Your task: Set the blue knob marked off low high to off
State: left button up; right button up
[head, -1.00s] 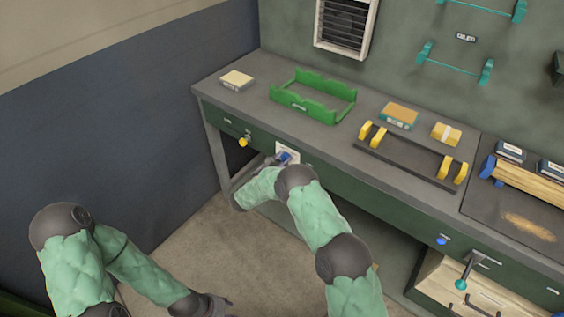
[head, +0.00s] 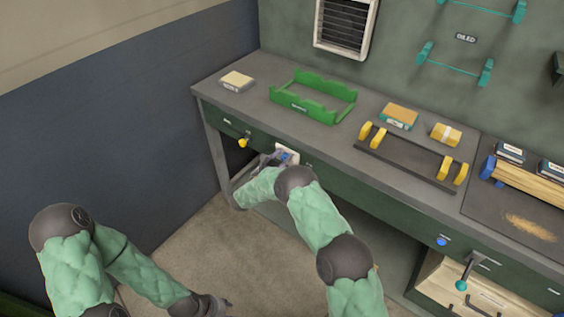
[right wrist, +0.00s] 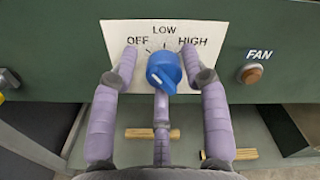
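The blue knob (right wrist: 163,71) sits on a white plate (right wrist: 118,32) marked OFF, LOW and HIGH in the right wrist view. A ridge on the knob slants to the lower right; I cannot tell for sure which mark it is set to. My right gripper (head: 273,158) is at the knob, its fingers spread left, right and below it. Gaps show between the side fingers and the knob, so it looks open.
A brown button marked FAN (right wrist: 250,74) is right of the plate. A yellow knob (head: 244,142) is to the left on the bench front, another blue knob (head: 442,241) farther right. A green rack (head: 312,98) and a yellow-ended rack (head: 410,155) stand on the bench.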

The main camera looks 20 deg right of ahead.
jog(key=shift+o, duration=0.4)
jog(key=v, duration=1.2)
